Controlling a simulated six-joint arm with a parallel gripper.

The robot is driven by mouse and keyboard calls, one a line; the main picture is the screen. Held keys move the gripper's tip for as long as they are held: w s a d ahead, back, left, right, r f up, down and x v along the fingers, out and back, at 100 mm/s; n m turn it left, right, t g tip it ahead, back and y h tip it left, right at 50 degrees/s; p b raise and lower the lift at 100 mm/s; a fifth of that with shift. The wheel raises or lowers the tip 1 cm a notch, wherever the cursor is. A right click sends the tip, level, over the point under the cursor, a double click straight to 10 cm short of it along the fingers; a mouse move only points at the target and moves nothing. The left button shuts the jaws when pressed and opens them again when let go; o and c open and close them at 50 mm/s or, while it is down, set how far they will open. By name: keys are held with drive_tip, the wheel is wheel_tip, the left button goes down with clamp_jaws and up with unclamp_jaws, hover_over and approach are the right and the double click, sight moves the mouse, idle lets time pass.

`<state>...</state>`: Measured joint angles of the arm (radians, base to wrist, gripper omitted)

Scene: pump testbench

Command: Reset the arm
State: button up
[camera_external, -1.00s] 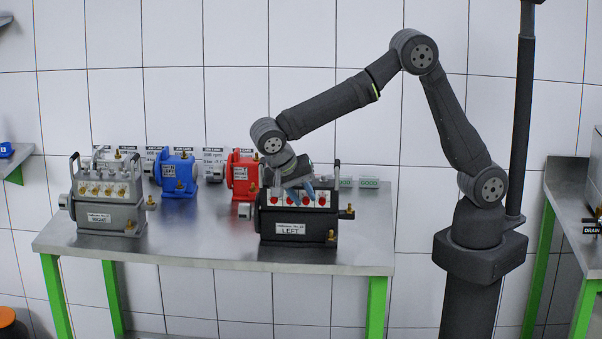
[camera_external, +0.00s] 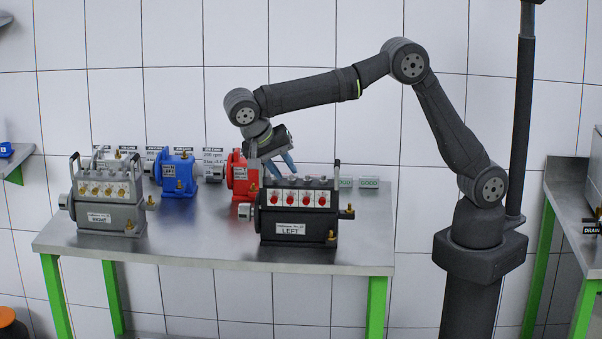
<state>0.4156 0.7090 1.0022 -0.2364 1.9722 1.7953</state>
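My gripper (camera_external: 281,168) hangs at the end of my arm, just above and behind the black box labelled LEFT (camera_external: 298,222). Its blue fingertips point down and to the right, above the box's top edge. The fingers look apart with nothing seen between them, but the view is small. The black box has a row of several red knobs on white plates, a top handle and brass fittings.
A grey box labelled RIGHT (camera_external: 108,205) stands on the left of the steel table (camera_external: 190,240). A blue pump (camera_external: 178,174) and a red pump (camera_external: 241,178) stand behind. The table's front middle is clear.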

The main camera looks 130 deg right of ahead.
drive_tip(key=x, duration=1)
drive_tip(key=shift+s+f, duration=0.25)
drive_tip(key=shift+f, duration=0.05)
drive_tip(key=shift+r+t+h, duration=0.2)
drive_tip(key=shift+t+h, duration=0.1)
drive_tip(key=t+h, duration=0.1)
drive_tip(key=m+t+h, duration=0.1)
drive_tip(key=shift+s+a+r+t, duration=0.15)
drive_tip(key=shift+s+a+t, duration=0.05)
drive_tip(key=shift+a+t, duration=0.15)
drive_tip(key=v, duration=1.7)
drive_tip(key=g+y, duration=0.2)
drive_tip(key=g, duration=0.1)
approach(306, 198)
drive_tip(key=shift+v, duration=1)
drive_tip(key=shift+w+d, duration=0.15)
